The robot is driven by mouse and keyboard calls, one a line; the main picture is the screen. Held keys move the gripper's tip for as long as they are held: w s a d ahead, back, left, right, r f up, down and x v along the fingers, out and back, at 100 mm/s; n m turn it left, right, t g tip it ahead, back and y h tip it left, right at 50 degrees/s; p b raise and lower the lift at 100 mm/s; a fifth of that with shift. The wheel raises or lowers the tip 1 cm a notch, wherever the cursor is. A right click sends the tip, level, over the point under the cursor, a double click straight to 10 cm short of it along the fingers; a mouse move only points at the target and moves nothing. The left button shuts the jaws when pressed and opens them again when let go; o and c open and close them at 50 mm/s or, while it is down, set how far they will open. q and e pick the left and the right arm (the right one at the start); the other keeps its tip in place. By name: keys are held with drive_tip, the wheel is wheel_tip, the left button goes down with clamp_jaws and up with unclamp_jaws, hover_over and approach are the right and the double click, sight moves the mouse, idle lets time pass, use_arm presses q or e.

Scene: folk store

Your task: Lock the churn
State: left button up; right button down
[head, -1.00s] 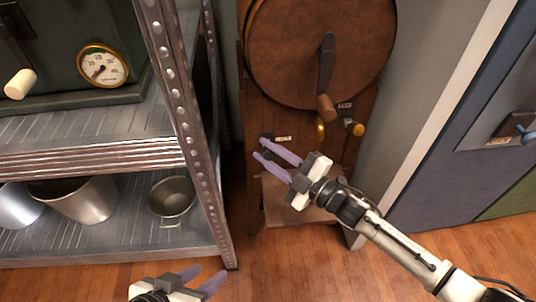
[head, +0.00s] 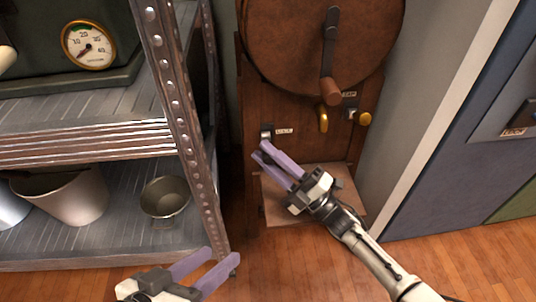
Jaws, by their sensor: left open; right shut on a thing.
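The churn (head: 290,100) is a brown wooden cabinet with a round drum and a crank (head: 331,60) hanging from its middle. A small metal-and-dark latch (head: 266,131) sits low on its left front beside a small pale label (head: 284,131). My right gripper (head: 260,150) is at this latch, its lilac fingers reaching up-left just below it. It is shut on the latch's lower end, which the fingers hide. My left gripper (head: 220,254) is open and empty at the bottom, in front of the shelf post.
A brass spout (head: 323,119) and a brass knob (head: 364,119) are on the churn's right front. A wooden ledge (head: 345,196) juts out below. A metal shelf (head: 100,135) with a gauge (head: 88,45) and pots (head: 165,197) stands left. Floor is clear between.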

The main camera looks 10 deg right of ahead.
idle(0.4)
drive_tip(key=c, duration=1.5)
unclamp_jaws()
drive_tip(key=shift+s+d+f, duration=0.15)
drive_tip(key=shift+d, duration=0.05)
use_arm(q)
drive_tip(key=shift+g+y, duration=0.7)
drive_tip(key=shift+y, duration=0.2)
drive_tip(key=f+p, duration=0.1)
drive_tip(key=a+f+p, duration=0.2)
drive_tip(key=p, duration=0.1)
drive_tip(key=shift+s+f, duration=0.2)
drive_tip(key=shift+s, duration=0.05)
use_arm(e)
drive_tip(key=s+d, duration=0.8)
drive_tip(key=d, duration=0.1)
drive_tip(key=shift+s+d+f, duration=0.15)
drive_tip(key=shift+s+d, duration=0.05)
